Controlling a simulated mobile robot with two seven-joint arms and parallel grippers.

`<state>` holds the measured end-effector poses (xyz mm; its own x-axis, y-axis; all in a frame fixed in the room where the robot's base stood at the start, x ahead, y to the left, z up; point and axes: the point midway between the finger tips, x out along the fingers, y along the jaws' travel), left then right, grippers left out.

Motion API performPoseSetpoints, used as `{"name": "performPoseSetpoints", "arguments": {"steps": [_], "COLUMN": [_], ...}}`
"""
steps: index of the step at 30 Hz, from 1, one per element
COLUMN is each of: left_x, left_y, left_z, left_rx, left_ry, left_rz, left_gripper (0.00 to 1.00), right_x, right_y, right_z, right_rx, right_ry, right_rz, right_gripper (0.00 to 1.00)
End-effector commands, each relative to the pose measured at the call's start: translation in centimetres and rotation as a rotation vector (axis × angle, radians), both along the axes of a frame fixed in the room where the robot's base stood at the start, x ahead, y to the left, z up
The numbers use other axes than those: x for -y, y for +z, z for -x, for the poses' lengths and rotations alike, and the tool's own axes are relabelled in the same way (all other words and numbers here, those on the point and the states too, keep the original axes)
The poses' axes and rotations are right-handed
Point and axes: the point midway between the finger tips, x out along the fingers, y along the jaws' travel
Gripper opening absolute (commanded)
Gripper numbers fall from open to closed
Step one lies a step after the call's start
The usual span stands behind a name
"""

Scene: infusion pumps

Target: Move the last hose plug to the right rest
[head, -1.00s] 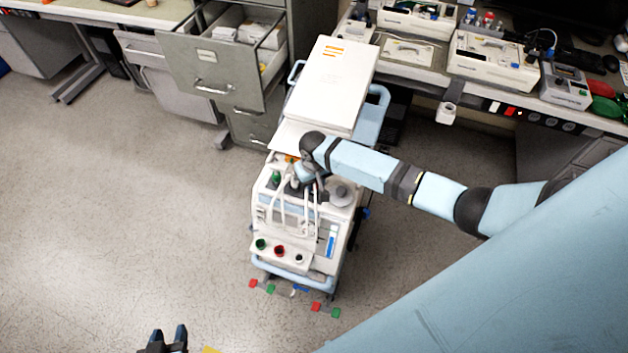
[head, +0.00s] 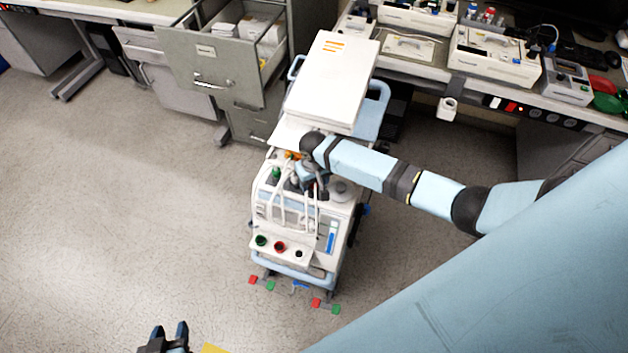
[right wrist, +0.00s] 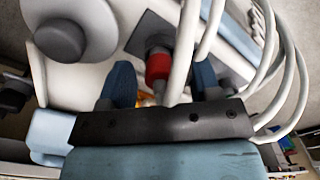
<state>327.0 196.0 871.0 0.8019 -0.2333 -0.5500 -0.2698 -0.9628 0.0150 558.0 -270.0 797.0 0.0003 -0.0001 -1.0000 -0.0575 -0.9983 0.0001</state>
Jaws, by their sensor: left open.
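The white pump machine (head: 285,220) stands on a cart in the head view, with white hoses looping over its top and front. A green plug (head: 276,173) sits on its top left. Three round rests line its front shelf: green (head: 261,241), red (head: 280,246) and a dark-centred one (head: 299,254) at the right. In the right wrist view, a red plug (right wrist: 158,66) with a white hose sits at a dark fitting. My right gripper (right wrist: 163,82) is open, its blue fingers apart on either side of the red plug. My left gripper (head: 169,334) is open and empty, low at the left.
A white box (head: 333,85) lies on the cart behind the pump. An open drawer (head: 215,70) juts out at the back left. A bench with devices (head: 495,55) is at the back right. The floor at the left is clear.

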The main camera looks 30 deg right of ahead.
Motion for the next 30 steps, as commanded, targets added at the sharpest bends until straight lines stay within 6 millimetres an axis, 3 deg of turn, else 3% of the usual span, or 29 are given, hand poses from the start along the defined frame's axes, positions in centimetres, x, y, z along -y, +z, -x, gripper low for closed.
{"name": "performPoseSetpoints", "arguments": {"steps": [8, 21, 30], "left_x": [0.2, 0.3, 0.1], "left_y": [0.1, 0.1, 0.0], "left_z": [0.1, 0.0, -0.1], "left_rx": [-0.003, 0.0, 0.0], "left_ry": [-0.004, -0.005, -0.003], "left_rz": [0.003, 0.003, 0.002], "left_gripper": [0.43, 0.43, 0.43], "right_x": [0.0, 0.0, 0.0], "right_y": [0.9, 10.3, 13.6], "right_z": [-0.1, 0.0, 0.0], "right_rx": [0.002, 0.003, 0.001], "right_ry": [0.0, 0.001, 0.0], "right_rz": [-0.001, -0.001, 0.0], "right_gripper": [0.57, 0.57, 0.57]}}
